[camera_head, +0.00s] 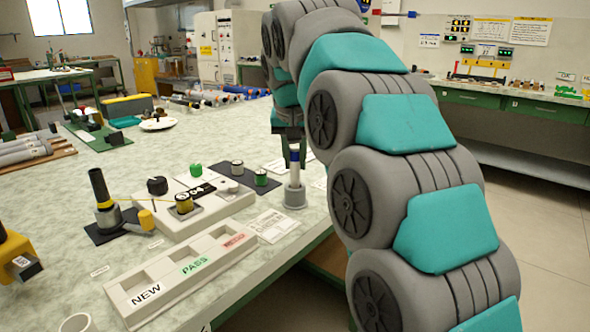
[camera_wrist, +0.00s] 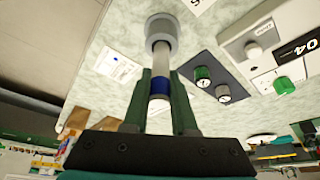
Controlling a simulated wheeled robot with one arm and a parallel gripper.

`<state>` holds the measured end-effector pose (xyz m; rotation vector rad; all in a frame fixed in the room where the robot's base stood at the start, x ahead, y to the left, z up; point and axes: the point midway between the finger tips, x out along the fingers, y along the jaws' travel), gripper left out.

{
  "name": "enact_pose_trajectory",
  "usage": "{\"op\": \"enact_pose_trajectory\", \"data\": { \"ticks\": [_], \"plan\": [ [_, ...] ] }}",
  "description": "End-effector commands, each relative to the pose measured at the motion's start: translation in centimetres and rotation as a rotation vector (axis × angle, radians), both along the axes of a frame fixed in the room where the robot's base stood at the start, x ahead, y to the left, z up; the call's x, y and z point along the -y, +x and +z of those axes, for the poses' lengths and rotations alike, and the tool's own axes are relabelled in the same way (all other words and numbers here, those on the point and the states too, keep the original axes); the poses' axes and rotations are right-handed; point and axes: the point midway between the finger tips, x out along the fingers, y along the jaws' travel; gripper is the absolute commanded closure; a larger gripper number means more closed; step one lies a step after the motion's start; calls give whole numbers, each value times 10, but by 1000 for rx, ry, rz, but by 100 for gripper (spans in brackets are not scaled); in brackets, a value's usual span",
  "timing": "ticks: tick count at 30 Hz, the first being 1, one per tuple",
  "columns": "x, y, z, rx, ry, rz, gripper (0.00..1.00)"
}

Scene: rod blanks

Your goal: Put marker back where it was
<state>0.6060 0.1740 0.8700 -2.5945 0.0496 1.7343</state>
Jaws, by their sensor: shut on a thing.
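The marker is a white rod with a blue band (camera_head: 294,155); it also shows in the wrist view (camera_wrist: 159,87). It is upright, and my gripper (camera_head: 293,150) is shut on it near the band. The two green fingers lie on either side of it in the wrist view (camera_wrist: 160,95). Below it, a round grey holder (camera_head: 295,197) stands near the table's right edge, also seen in the wrist view (camera_wrist: 161,30). The marker's lower end meets the holder's opening; how deep it sits, I cannot tell.
A paper card (camera_head: 272,226) lies in front. A tray marked NEW, PASS and RECO (camera_head: 190,268) lies at the front edge. My arm fills the right side.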

Motion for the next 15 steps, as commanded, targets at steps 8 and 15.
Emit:
{"op": "enact_pose_trajectory", "data": {
  "ticks": [8, 15],
  "plan": [
    [0, 0, -25, -2, -2, 0, 100],
    [0, 0, -25, 0, -1, 0, 100]
  ]
}}
